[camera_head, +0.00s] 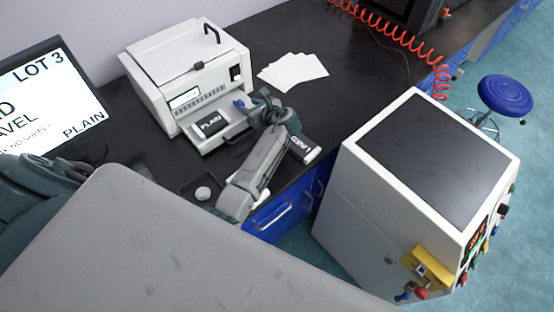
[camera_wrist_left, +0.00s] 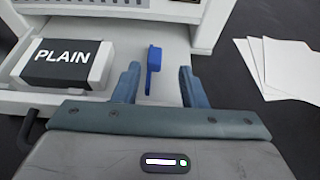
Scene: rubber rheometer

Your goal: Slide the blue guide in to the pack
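The blue guide (camera_wrist_left: 153,68) stands on the white tray of the printer, to the right of the pack and apart from it. The pack is a black block with white ends marked PLAIN (camera_wrist_left: 62,63); it also shows on the tray in the head view (camera_head: 211,123). My left gripper (camera_wrist_left: 158,88) is open, its blue fingers on either side of the guide's near end, with gaps on both sides. In the head view my left gripper (camera_head: 258,106) is over the tray's right part and partly covers the guide. My right gripper is not in view.
The white printer (camera_head: 185,75) stands behind the tray. Loose white sheets (camera_head: 293,70) lie to its right. A second pack (camera_head: 304,149) lies near the bench edge, beside my arm. A small dark tray with a white round item (camera_head: 203,193) is in front.

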